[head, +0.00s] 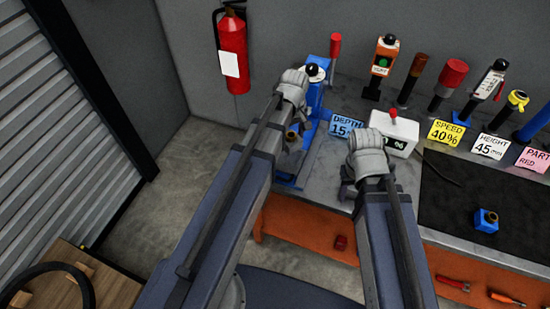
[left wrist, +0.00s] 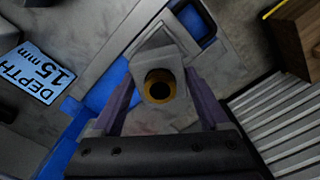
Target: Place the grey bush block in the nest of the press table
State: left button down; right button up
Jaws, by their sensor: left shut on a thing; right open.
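My left gripper (head: 294,138) is shut on the grey bush block (left wrist: 158,58). In the left wrist view the block sits between the two fingertips, its brass-rimmed dark bore (left wrist: 160,86) facing the camera. The block is held over the blue and grey press area; the gap beneath it cannot be judged. The blue press (head: 318,105) stands at the back left of the bench, partly hidden by my left arm. The nest cannot be made out clearly. My right gripper (head: 350,192) is open near the bench's front edge, its fingers mostly hidden by my wrist.
A blue block with a brass bush (head: 487,220) lies on the black mat (head: 450,195) at right. A blue DEPTH 15 mm card (head: 345,126) and a white box with a red knob (head: 394,130) stand right of the press. Several tools and cards line the back.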

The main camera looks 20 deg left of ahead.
pick_arm(q)
notch_tip(320, 180, up, 3)
jog(key=n+p, duration=0.2)
jog(key=n, duration=0.1)
jog(key=shift+n, duration=0.4)
jog(key=shift+r+n+p, duration=0.4)
jog(key=shift+n+p, duration=0.2)
jog(key=shift+n, duration=0.4)
jog(key=b, duration=0.6)
send_over(289, 157)
notch_tip(289, 157, down, 6)
jog(key=shift+d+f, duration=0.1)
jog(key=shift+f, duration=0.1)
notch_tip(289, 157, down, 4)
jog(key=b, duration=0.4)
jog(key=shift+r, duration=0.15)
grip_release()
